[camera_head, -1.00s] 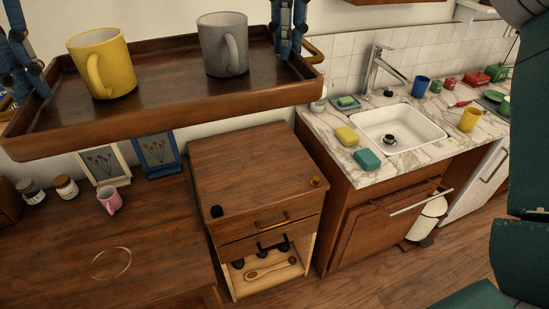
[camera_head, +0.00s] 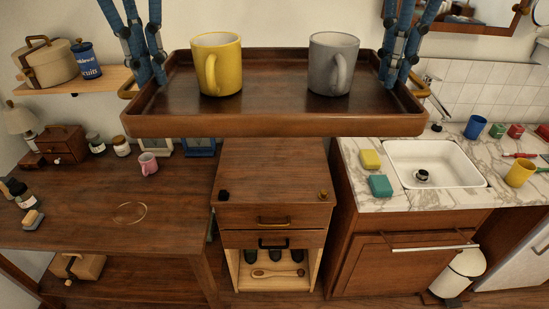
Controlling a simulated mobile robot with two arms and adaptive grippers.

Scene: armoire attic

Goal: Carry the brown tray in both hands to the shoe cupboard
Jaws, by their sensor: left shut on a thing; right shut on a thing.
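The brown tray (camera_head: 275,125) is held up level in front of me, above the furniture. A yellow mug (camera_head: 225,65) and a grey mug (camera_head: 330,65) stand upright on it. My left gripper (camera_head: 150,72) is shut on the tray's left side, where a brass handle shows. My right gripper (camera_head: 398,75) is shut on its right side, by the other brass handle. The fingertips are partly hidden. Below the tray is a small wooden cupboard (camera_head: 268,190) with a drawer and an open lower compartment holding dark items, perhaps shoes, and a wooden spoon-shaped thing.
A wooden table (camera_head: 165,215) at the left bears a pink mug (camera_head: 148,163), jars and a small chest. At the right is a marble counter (camera_head: 400,198) with a sink (camera_head: 430,160), sponges and mugs. A white bin (camera_head: 458,275) stands below. A shelf (camera_head: 75,82) is at the upper left.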

